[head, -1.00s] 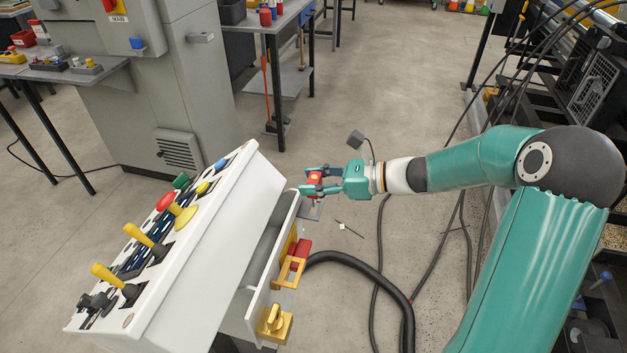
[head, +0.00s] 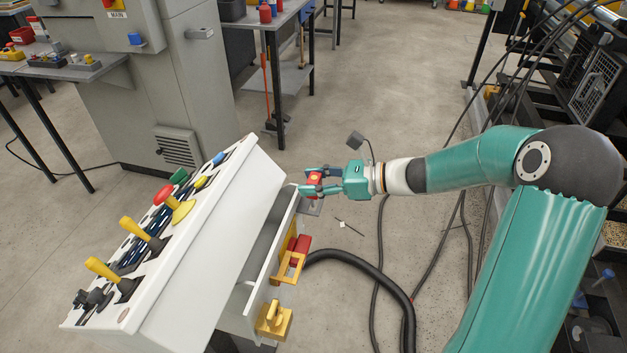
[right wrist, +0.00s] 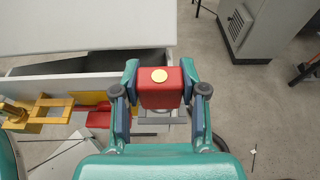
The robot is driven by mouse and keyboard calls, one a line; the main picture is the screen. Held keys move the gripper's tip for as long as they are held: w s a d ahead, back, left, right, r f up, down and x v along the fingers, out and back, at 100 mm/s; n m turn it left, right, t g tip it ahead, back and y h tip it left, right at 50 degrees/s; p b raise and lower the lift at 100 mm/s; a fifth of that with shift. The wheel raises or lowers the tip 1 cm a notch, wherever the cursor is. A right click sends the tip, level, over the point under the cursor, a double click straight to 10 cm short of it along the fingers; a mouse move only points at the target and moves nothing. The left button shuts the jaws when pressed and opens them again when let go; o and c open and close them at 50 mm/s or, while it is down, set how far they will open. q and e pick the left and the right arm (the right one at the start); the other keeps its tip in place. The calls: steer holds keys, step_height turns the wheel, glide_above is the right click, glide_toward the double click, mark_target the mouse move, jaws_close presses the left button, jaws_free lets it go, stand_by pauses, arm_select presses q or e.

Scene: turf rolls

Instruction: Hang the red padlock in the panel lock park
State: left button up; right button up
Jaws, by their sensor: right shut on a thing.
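The red padlock (head: 315,178) is in my right gripper (head: 308,181), beside the far right end of the white console. In the right wrist view the padlock (right wrist: 161,94) is a red block with a round brass-coloured spot, between the two fingers of the gripper (right wrist: 160,88). Its shackle is not clearly visible. A small grey bracket (right wrist: 165,119) shows just beyond and below the padlock; it also appears below the gripper in the head view (head: 311,208). I cannot tell whether padlock and bracket touch, or whether this bracket is the lock park. My left gripper is out of view.
The white console (head: 213,235) carries yellow levers and a red mushroom button (head: 163,195). A yellow frame (head: 289,267) with a red part and a yellow knob block (head: 273,319) stick out from its side. A black hose (head: 365,272) lies on the floor.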

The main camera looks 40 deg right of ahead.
steer(key=shift+f+b, duration=1.3)
steer(key=shift+f, duration=0.35)
steer(key=o, duration=1.3)
steer(key=shift+s+d, duration=0.1)
steer(key=v, duration=1.1)
steer(key=shift+s+d+r, duration=0.15)
steer(key=shift+s+d, duration=0.05)
steer(key=shift+s, duration=0.05)
